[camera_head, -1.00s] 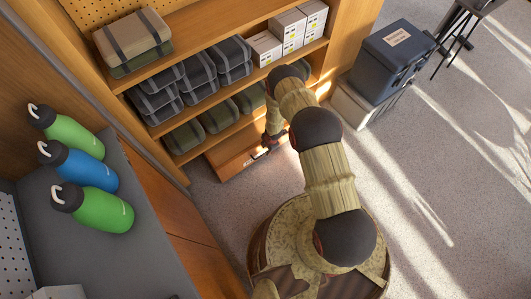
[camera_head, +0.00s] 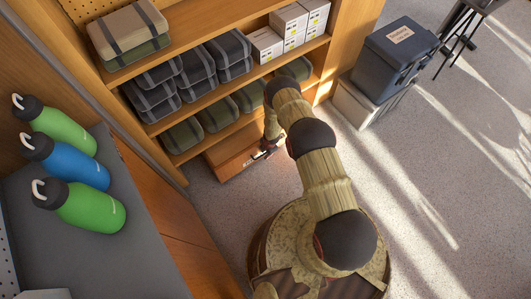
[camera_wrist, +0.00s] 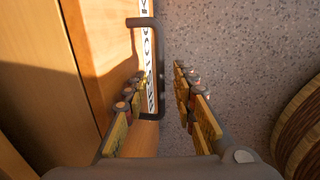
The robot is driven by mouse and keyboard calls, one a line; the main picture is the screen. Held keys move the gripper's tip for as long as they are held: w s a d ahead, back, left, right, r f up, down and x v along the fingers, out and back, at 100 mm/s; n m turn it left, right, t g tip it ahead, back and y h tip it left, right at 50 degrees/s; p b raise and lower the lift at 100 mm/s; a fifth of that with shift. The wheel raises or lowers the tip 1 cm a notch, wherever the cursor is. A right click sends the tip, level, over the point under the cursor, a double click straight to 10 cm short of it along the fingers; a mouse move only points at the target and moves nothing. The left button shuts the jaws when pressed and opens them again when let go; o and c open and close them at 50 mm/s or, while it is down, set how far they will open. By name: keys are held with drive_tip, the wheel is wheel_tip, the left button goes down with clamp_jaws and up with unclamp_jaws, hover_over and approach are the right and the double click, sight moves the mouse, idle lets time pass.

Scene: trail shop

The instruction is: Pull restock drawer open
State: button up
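The restock drawer (camera_head: 232,151) is the orange-brown wooden unit at the bottom of the shelving in the head view. In the wrist view, its wood (camera_wrist: 100,45) fills the left side, with a white lettered strip beside the handle. A dark bar handle (camera_wrist: 155,65) runs down the drawer's front. My gripper (camera_wrist: 160,85) is open, with one finger on each side of the handle bar. A gap shows between the bar and the right finger; contact with the left finger is unclear. In the head view, my gripper (camera_head: 266,151) is at the drawer front, small and partly hidden by my arm.
The shelves above hold dark strapped cases (camera_head: 183,75) and white boxes (camera_head: 290,28). A grey counter (camera_head: 95,245) with green and blue bottles (camera_head: 75,165) stands left. A dark cooler (camera_head: 393,55) sits right of the shelving. The grey floor (camera_head: 440,190) is open on the right.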

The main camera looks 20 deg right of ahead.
drive_tip(key=shift+c, duration=0.6)
clamp_jaws()
